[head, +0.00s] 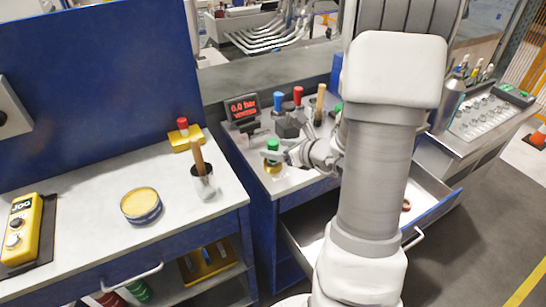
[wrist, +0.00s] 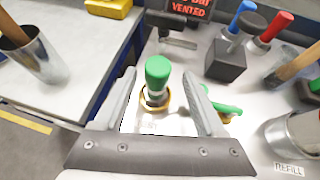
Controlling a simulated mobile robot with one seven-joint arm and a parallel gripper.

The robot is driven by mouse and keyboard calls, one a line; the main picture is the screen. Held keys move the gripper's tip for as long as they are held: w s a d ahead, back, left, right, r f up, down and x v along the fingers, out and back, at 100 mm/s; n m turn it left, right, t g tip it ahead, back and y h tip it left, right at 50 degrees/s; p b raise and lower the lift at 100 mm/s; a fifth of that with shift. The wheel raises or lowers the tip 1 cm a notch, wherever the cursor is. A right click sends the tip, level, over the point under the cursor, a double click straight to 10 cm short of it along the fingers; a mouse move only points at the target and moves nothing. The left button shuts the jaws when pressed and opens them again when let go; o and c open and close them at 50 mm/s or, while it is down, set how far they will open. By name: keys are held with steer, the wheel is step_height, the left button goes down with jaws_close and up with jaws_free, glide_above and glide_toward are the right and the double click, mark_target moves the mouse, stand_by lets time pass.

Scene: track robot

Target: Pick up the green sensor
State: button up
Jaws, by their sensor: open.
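The green sensor (wrist: 157,78) stands upright in a brass-coloured ring on the light worktop; it has a green cap and a paler lower body. In the head view the green sensor (head: 272,147) is at the left part of the middle bench. My gripper (wrist: 160,82) is open, with one finger on each side of the sensor in the wrist view and visible space between the fingers and the cap. In the head view my gripper (head: 283,155) is just right of the sensor, and my arm hides part of the bench.
A display reading "VENTED" (head: 242,107) stands behind the sensor. A metal cup marked "REFILL" (wrist: 292,132) is at lower right. An open drawer (head: 425,212) juts out below. A green-handled item (wrist: 222,108) lies nearby.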

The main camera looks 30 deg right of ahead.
steer(key=x, duration=0.5)
steer(key=shift+a, duration=0.2)
steer(key=shift+r, duration=0.1)
jaws_close()
